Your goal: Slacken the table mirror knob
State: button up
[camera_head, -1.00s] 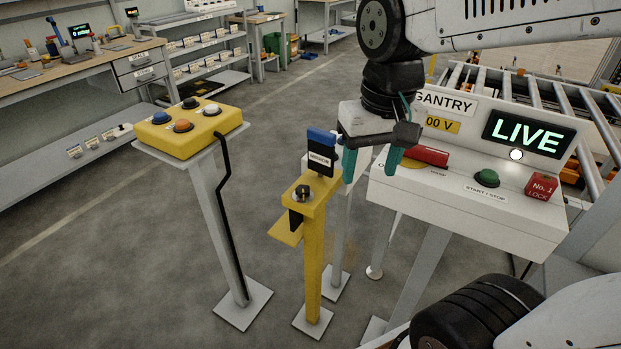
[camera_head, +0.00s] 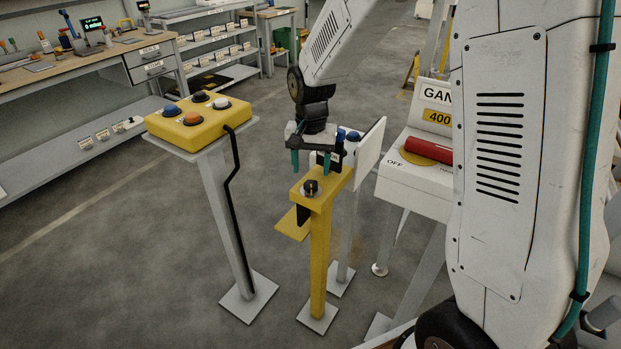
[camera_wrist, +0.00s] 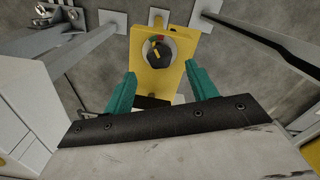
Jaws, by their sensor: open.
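A black knob (camera_head: 310,188) sits on a pale round dial on top of a yellow post stand (camera_head: 320,250). In the wrist view the knob (camera_wrist: 157,52) shows from above, with small red and green marks at the dial's far edge. My gripper (camera_head: 311,162) has two teal fingers, spread apart and empty. It is above and slightly behind the knob in the head view. In the wrist view the gripper (camera_wrist: 160,68) straddles the yellow plate, with the knob between the fingertip lines, apparently untouched. No mirror can be made out.
A yellow button box (camera_head: 198,122) stands on a grey pedestal to the left. A white sign panel (camera_head: 369,153) is close right of my gripper. The gantry console (camera_head: 415,180), with a red handle (camera_head: 428,150), is partly hidden by my arm. Floor lies open in front.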

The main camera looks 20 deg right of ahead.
aim_at(311, 183)
jog(key=shift+f, duration=2.3)
jog(key=c, duration=1)
jog(key=n, duration=0.3)
jog(key=shift+n, duration=0.4)
jog(key=shift+s+n, duration=0.1)
jog(key=shift+n, duration=1.6)
